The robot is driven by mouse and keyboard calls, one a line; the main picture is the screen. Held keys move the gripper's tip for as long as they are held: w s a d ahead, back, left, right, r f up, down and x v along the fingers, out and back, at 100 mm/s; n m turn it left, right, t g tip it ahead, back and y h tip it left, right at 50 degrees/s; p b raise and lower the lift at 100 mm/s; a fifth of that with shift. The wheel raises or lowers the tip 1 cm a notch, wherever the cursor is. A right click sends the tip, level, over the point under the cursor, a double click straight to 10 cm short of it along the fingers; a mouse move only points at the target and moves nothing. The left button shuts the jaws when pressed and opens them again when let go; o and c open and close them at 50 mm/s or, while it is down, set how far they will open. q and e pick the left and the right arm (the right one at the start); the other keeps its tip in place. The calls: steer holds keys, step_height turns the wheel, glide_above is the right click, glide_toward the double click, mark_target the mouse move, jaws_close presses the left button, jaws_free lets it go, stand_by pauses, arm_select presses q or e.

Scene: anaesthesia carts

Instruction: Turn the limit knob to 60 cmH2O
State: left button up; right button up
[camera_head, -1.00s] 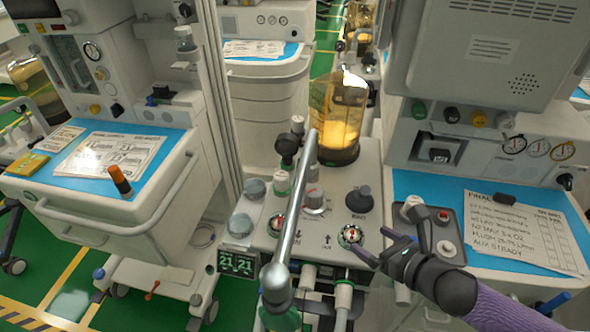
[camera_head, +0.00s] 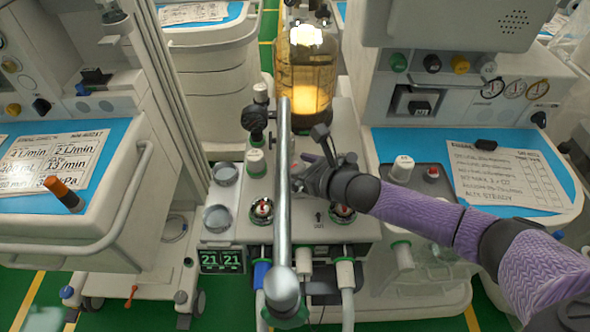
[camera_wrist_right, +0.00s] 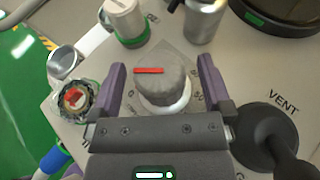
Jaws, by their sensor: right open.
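The limit knob (camera_wrist_right: 165,80) is a grey, ridged knob with a red pointer line on a pale collar, in the middle of the right wrist view. Printed scale marks around it are mostly too small or covered to read. My right gripper (camera_wrist_right: 162,70) is open, with one purple finger on each side of the knob and visible gaps between. In the head view my right gripper (camera_head: 304,174) is over the machine's panel (camera_head: 285,228), partly behind a metal pole, and hides the knob. My left gripper is not in view.
The metal pole (camera_head: 284,190) crosses in front of the panel. A black VENT knob (camera_wrist_right: 265,140) is close to the right finger. A red-marked dial (camera_wrist_right: 75,98) and a green-ringed white knob (camera_wrist_right: 125,20) are nearby. An amber canister (camera_head: 304,75) stands behind.

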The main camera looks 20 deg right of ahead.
steer(key=shift+w+a, duration=0.1)
steer(key=shift+w, duration=0.1)
steer(key=shift+c, duration=0.3)
steer(key=c, duration=1.2)
steer(key=shift+a+m+t+h+p, duration=0.1)
steer(key=shift+m+t+h+p, duration=0.4)
steer(key=shift+m+h+p, duration=0.35)
steer(key=shift+m+t+h, duration=0.3)
steer(key=shift+m+h, duration=0.65)
steer(key=shift+h, duration=0.1)
steer(key=m+h, duration=0.5)
steer(key=h, duration=0.1)
steer(key=shift+m+h, duration=0.4)
